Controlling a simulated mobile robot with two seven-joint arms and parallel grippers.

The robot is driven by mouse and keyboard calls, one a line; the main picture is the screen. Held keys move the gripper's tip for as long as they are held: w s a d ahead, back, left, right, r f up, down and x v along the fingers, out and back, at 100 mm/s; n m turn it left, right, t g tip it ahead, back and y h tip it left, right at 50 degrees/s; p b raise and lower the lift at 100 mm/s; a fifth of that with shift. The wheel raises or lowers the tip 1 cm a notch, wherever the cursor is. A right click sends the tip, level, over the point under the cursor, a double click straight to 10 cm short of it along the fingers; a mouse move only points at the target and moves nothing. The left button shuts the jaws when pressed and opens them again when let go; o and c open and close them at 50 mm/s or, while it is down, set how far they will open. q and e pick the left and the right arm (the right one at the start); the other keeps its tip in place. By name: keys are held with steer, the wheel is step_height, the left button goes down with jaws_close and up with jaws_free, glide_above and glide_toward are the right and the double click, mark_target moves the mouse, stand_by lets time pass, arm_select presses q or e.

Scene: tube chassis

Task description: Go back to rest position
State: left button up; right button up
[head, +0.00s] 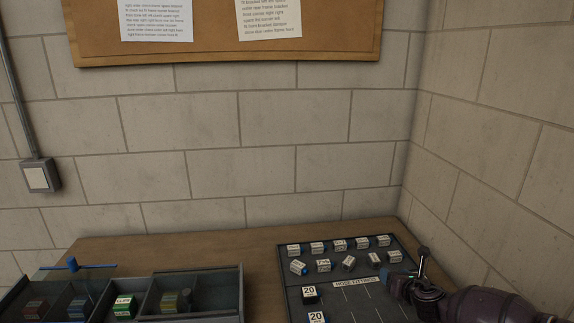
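My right arm comes in from the lower right. Its dark gripper (408,278) is over the right side of a dark tray labelled "HOSE FITTINGS" (357,283). From this angle I cannot tell whether the gripper is open or shut, or whether it holds anything. My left gripper is not in view.
Several small white-labelled blocks stand in the tray's back rows; two marked "20" (309,292) are at its left. A dark open bin (241,283) with compartments holds coloured blocks at lower left. Bare wooden table (262,252) lies between. Block walls close off the back and right.

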steer(key=s+a+r+m+y, duration=0.2)
steer(key=a+r+m+y, duration=0.15)
steer(key=a+m, duration=0.65)
steer(key=s+a+m+b, duration=0.1)
steer(key=s+a+m, duration=0.6)
steer(key=s+m, duration=0.15)
arm_select(q)
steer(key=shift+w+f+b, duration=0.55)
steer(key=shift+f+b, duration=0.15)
steer(key=shift+b, duration=0.3)
arm_select(e)
steer(key=s+d+f+m+h, duration=0.1)
steer(key=s+d+f+m, duration=0.2)
steer(key=s, duration=0.6)
steer(key=s+d+f+m+g+h, duration=0.1)
steer(key=s+d+f+m+h, duration=0.1)
steer(key=s+d+f+m, duration=0.2)
steer(key=s+d+f+m+h, duration=0.2)
steer(key=s+f+m, duration=0.6)
steer(key=s, duration=0.6)
steer(key=shift+d+g, duration=0.4)
steer(key=shift+d, duration=0.35)
steer(key=shift+s, duration=0.1)
